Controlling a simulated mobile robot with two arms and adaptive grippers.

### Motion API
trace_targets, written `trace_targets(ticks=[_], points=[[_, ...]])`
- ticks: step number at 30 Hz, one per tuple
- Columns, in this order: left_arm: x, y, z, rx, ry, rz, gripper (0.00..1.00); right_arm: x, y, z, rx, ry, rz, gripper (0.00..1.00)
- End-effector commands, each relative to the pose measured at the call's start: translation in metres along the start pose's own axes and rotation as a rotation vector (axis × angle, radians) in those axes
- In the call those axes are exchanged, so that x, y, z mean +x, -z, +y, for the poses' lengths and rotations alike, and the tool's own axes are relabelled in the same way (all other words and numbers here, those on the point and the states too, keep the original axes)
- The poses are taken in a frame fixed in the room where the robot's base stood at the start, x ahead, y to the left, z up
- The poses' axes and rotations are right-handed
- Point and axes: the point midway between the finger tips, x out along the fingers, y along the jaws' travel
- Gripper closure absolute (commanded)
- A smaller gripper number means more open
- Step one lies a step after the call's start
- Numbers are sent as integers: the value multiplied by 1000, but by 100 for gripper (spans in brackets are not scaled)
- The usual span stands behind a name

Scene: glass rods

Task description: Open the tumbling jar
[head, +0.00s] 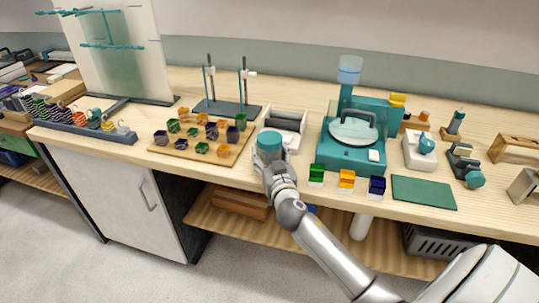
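A jar with a round teal lid (270,139) is near the front edge of the bench, left of the teal machine. Its lid faces up and most of its body is hidden. My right gripper (268,158) is right at the jar, just below the lid on the near side. My wrist hides its fingers, so I cannot tell whether they are open or closed on the jar. My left gripper is not in view.
A white-framed unit (297,114) stands just behind the jar. A wooden board (184,153) with several coloured cubes lies to the left. The teal machine (338,158) and three small coloured bins (346,177) are to the right, beside a green mat (424,192).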

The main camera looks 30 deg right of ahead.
Motion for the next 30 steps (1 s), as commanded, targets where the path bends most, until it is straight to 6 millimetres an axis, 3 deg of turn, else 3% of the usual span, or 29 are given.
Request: trace_targets(ticks=[1, 4, 16, 22, 30], points=[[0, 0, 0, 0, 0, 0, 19, 0, 0, 0, 0, 0, 0, 66], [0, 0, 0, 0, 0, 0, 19, 0, 2, 0, 0, 0, 3, 78], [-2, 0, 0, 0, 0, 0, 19, 0, 12, 0, 1, 0, 5, 78], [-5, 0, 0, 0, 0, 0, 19, -3, 39, 0, 2, 2, 6, 78], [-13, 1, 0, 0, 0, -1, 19, -46, 89, 5, 2, 2, 7, 78]])
